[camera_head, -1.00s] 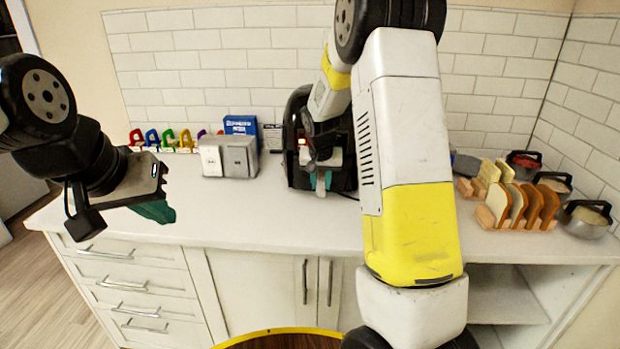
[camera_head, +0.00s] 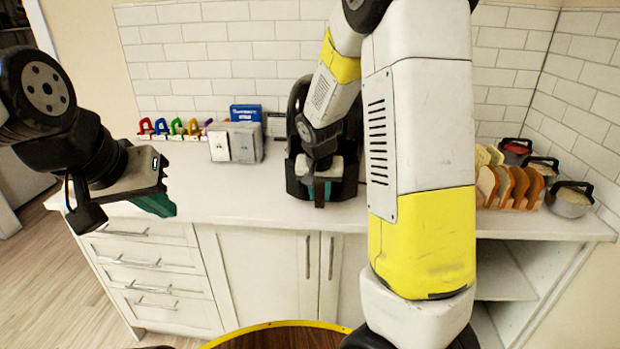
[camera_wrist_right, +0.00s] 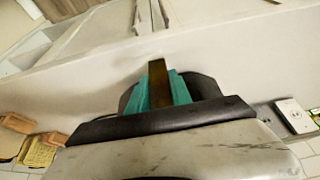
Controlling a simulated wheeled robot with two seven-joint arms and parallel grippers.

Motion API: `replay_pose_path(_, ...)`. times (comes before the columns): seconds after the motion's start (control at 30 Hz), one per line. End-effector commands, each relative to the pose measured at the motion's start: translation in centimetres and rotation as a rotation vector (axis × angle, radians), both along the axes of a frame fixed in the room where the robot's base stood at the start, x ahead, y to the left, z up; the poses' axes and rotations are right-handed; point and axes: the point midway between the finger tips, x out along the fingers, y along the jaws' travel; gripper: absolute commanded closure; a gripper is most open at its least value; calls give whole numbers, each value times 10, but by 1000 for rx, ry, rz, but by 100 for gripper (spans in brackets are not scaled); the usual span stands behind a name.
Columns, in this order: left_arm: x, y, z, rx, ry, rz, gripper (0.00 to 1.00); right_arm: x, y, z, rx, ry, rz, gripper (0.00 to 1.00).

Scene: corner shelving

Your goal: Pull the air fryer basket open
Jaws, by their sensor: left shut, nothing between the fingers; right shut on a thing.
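The black air fryer (camera_head: 295,125) stands on the counter against the tiled wall. My right arm and wrist hide much of its front. My right gripper (camera_head: 321,190) is at the front of the fryer, its teal fingers pointing down. In the right wrist view, its fingers (camera_wrist_right: 159,88) are shut on a dark brownish bar (camera_wrist_right: 158,75), which looks like the basket handle. A dark rounded shape lies behind the fingers. How far the basket is out cannot be told. My left gripper (camera_head: 156,204) is shut and empty, in front of the counter's left end.
Coloured clips (camera_head: 177,127) line the wall. Bread slices in a rack (camera_head: 507,187) and lidded pots (camera_head: 570,199) are at right. The counter's left front (camera_head: 235,195) is clear.

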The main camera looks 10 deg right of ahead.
Motion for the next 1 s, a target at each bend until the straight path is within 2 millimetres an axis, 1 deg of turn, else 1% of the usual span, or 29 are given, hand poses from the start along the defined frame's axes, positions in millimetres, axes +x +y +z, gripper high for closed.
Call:
replay_pose_path(0.03,0,0,0,0,0,0,100,-9,4,0,0,0,4,100)
replay_pose_path(0.1,0,0,0,0,0,0,100,-18,6,0,0,0,4,100)
replay_pose_path(0.3,0,0,0,0,0,0,100,-33,10,0,0,-1,2,100)
replay_pose_path(0.47,0,0,0,0,0,0,100,-38,11,0,0,0,0,100)
replay_pose_path(0.77,0,0,0,0,0,0,100,-38,11,0,0,-1,0,100)
replay_pose_path(0.8,0,0,0,0,0,0,100,-37,11,0,0,-1,0,67)
replay_pose_path(0.87,0,0,0,0,0,0,100,-37,11,0,0,-1,0,55)
replay_pose_path(0.9,0,0,0,0,0,0,100,-37,11,0,0,-1,0,53)
replay_pose_path(1.0,0,0,0,0,0,0,100,-37,11,0,0,-1,0,53)
